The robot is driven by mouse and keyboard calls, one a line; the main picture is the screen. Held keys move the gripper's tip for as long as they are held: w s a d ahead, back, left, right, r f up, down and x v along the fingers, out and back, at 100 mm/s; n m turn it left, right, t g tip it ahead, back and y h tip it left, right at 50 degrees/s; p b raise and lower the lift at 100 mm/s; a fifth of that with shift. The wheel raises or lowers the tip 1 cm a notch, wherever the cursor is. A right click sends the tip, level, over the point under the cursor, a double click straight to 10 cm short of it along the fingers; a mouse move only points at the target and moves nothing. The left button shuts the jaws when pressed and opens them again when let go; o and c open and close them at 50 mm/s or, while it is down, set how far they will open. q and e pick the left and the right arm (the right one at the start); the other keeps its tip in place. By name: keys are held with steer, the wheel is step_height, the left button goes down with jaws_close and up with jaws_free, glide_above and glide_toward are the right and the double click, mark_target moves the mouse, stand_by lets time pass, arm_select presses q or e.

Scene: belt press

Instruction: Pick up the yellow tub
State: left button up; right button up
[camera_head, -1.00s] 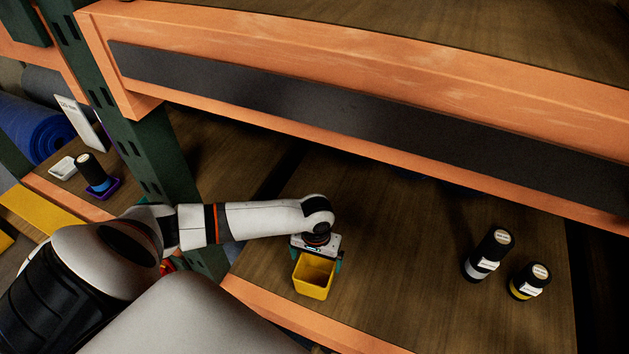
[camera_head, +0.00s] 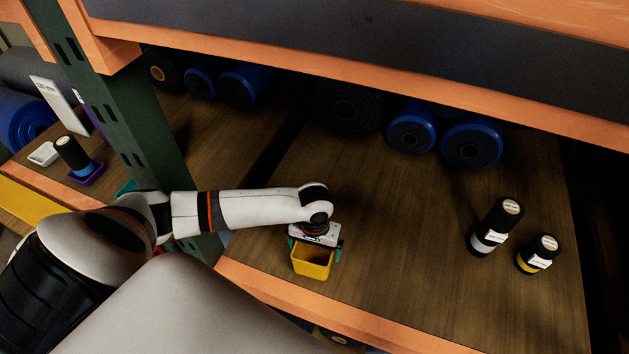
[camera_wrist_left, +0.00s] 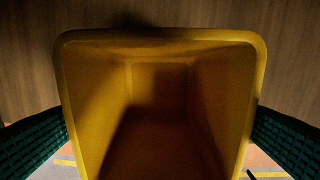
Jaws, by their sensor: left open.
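The yellow tub (camera_head: 311,264) stands on the wooden shelf near its front edge in the head view. It is open at the top and looks empty inside. It fills the middle of the left wrist view (camera_wrist_left: 160,45). My left gripper (camera_head: 315,251) is at the tub, with one green finger on each side of it. The fingers also show at both sides of the tub in the left wrist view (camera_wrist_left: 160,140). The jaws are open around the tub; whether the pads touch its walls is hard to tell. My right gripper is not in view.
Two black bottles (camera_head: 495,226) (camera_head: 537,254) stand to the right on the shelf (camera_head: 400,240). Several dark and blue rolls (camera_head: 411,133) lie at the back. An orange beam (camera_head: 360,88) crosses above, and a green post (camera_head: 140,150) stands left. The shelf between tub and bottles is clear.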

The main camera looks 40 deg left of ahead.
arm_select(q)
steer(key=shift+f, duration=0.25)
stand_by(0.3)
steer(key=c, duration=0.8)
